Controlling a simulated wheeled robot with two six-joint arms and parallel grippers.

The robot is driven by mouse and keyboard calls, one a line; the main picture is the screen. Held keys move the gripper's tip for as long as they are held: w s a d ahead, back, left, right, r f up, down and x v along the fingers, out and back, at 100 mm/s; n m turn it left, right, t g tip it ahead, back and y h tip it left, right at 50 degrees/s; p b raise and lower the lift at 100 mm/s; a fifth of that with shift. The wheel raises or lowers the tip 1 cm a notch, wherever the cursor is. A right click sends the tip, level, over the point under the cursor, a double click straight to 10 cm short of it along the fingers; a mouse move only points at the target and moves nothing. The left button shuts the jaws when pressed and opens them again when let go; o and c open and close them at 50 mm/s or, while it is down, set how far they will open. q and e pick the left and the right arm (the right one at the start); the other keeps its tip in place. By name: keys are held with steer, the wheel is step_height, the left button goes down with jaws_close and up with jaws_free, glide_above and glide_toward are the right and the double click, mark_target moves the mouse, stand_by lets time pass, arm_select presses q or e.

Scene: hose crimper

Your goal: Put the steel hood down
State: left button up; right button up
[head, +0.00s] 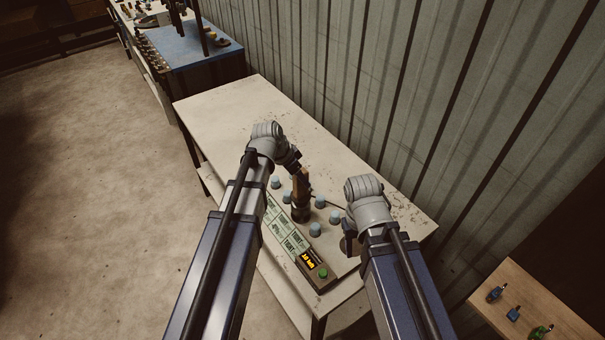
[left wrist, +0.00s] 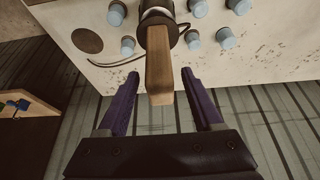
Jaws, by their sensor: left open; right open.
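A dark round piece (head: 300,213) with a wooden handle (head: 301,185) stands on the white table among several pale blue caps; I take it to be the steel hood. In the left wrist view the handle (left wrist: 159,77) points toward my left gripper (left wrist: 160,80). The purple fingers are open on either side of it, with a gap at each side. In the head view my left gripper (head: 293,163) is beside the top of the handle. My right gripper (head: 348,236) is open and empty near the table's right part, partly hidden by its arm.
Pale blue caps (head: 315,229) stand close around the dark piece. A dark disc (left wrist: 87,40) and a thin cable lie nearby. The table's far left end (head: 225,105) is clear; a corrugated wall stands behind.

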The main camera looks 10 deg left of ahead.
arm_select(q)
steer(key=p+v, duration=0.6)
steer(key=v, duration=0.2)
steer(key=s+d+f+n+g+y, duration=0.1)
steer(key=s+d, duration=0.3)
steer(key=s, duration=0.5)
steer(key=s+d+f+n+g+y, duration=0.1)
steer(key=s+d+n+g+y, duration=0.1)
steer(key=s, duration=0.7)
steer(key=d+n+y, duration=0.1)
steer(key=d+n, duration=0.1)
steer(key=d, duration=0.1)
steer(key=shift+d+g+y, duration=0.3)
steer(key=shift+f, duration=0.1)
